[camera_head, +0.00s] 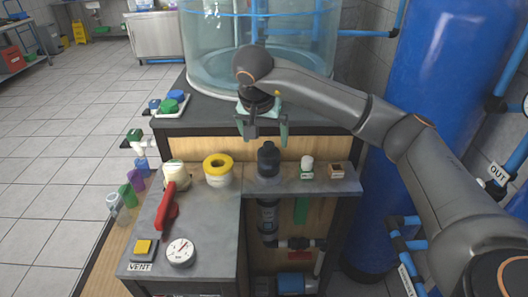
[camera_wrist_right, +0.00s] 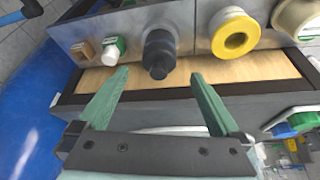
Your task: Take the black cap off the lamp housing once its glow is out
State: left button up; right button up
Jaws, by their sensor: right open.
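The black cap (camera_head: 268,158) stands upright in the front shelf of the rack. It also shows in the right wrist view (camera_wrist_right: 159,50), just beyond my fingertips. A dark cylindrical housing (camera_head: 267,217) hangs below the shelf under the cap; I see no glow on it. My right gripper (camera_head: 267,141) is above and slightly behind the cap, pointing down. Its green fingers are apart and empty in the right wrist view (camera_wrist_right: 160,75), with the cap lying ahead between their lines and not touched. My left gripper is not in view.
A yellow-topped ring (camera_head: 218,168) and a cream jar (camera_head: 176,175) stand left of the cap. A white-capped bottle (camera_head: 307,167) and a small wooden box (camera_head: 336,170) stand to its right. A red lever (camera_head: 168,206), gauge (camera_head: 181,252) and clear tank (camera_head: 210,50) are nearby.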

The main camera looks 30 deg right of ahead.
aim_at(267, 151)
jog(key=x, duration=0.4)
jog(key=shift+s+f, duration=0.15)
jog(key=shift+p+x, duration=0.7)
jog(key=shift+x, duration=2.25)
jog(key=c, duration=1.2)
